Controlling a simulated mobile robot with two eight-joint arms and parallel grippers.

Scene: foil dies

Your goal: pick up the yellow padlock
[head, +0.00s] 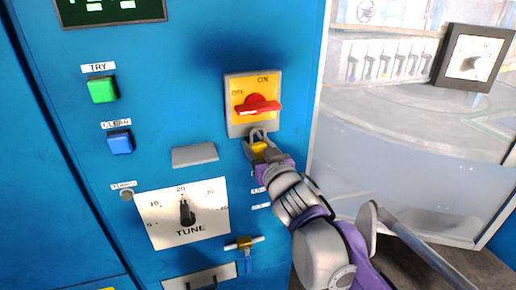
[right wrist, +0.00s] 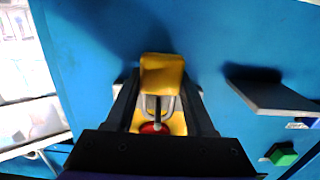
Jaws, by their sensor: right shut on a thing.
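The yellow padlock (head: 260,148) is just below the yellow switch plate (head: 240,92) with the red handle (head: 258,106) on the blue cabinet. Its grey shackle (head: 258,134) points up toward the plate's lower edge; I cannot tell whether it passes through anything. My right gripper (head: 262,155) is shut on the padlock's body. In the right wrist view, the padlock (right wrist: 162,75) sits between the two dark fingers of my right gripper (right wrist: 160,92), its shackle toward the camera's lower side, with red and yellow switch parts behind. My left gripper is not in view.
A small grey shelf (head: 195,155) juts out left of the padlock. Green (head: 102,89) and blue (head: 120,142) buttons, a TUNE dial (head: 186,213) and a brass valve with a blue tag (head: 244,243) are on the cabinet front. A clear guard stands at the right.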

